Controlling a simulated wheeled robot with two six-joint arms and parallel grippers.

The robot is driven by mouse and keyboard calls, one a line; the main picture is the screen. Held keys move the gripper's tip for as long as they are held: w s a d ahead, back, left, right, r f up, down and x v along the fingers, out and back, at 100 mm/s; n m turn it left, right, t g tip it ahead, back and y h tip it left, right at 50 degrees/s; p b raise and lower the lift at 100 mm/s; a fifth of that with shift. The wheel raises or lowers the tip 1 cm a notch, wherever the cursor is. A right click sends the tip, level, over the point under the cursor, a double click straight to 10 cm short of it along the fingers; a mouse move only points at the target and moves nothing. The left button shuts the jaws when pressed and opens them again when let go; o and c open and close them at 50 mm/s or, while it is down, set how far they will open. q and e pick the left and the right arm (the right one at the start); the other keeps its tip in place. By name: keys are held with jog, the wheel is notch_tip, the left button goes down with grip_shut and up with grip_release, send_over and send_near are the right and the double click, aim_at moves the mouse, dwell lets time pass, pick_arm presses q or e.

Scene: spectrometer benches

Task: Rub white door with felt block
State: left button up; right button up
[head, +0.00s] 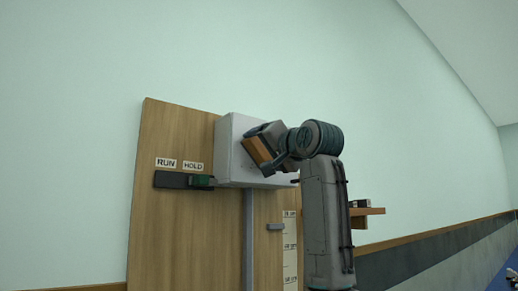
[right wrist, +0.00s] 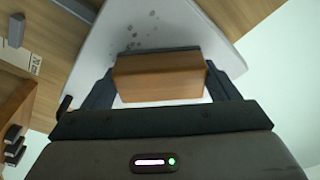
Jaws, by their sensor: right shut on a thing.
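The white door (head: 228,150) is the face of a white box mounted on an upright wooden board. In the right wrist view the white door (right wrist: 185,25) has several dark spots near its middle. My right gripper (head: 268,145) is shut on the felt block (head: 257,152), which has a brown wooden back and a dark layer on the door side. The block (right wrist: 158,78) sits between both fingers in the right wrist view, its dark side close to the door just below the spots. I cannot tell whether it touches. My left gripper is not in view.
The wooden board (head: 160,235) carries RUN and HOLD labels (head: 179,164) above a dark slot with a green slider (head: 202,181). A grey vertical rail and a scale strip (head: 290,250) run below the box. A small wooden shelf (head: 368,212) holds dark items at right.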

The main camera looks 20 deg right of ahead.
jog(key=shift+w+d+r, duration=0.1)
jog(key=shift+w+d, duration=0.2)
jog(key=shift+d, duration=0.45)
jog(key=shift+w+d+p, duration=0.2)
jog(key=shift+w+d, duration=0.05)
jog(key=shift+d, duration=0.35)
jog(key=shift+w+d+p, duration=0.15)
jog(key=shift+w+d, duration=0.05)
jog(key=shift+d, duration=0.4)
jog(key=d, duration=0.1)
jog(key=w+d, duration=0.1)
jog(key=d, duration=0.1)
jog(key=shift+d+p, duration=0.1)
jog(key=shift+p, duration=0.3)
jog(key=b+v, duration=0.1)
jog(key=v, duration=0.1)
jog(key=b+v, duration=0.2)
jog(key=v, duration=0.1)
jog(key=shift+s+d+r, duration=0.15)
jog(key=shift+s+d, duration=0.1)
jog(key=shift+d, duration=0.15)
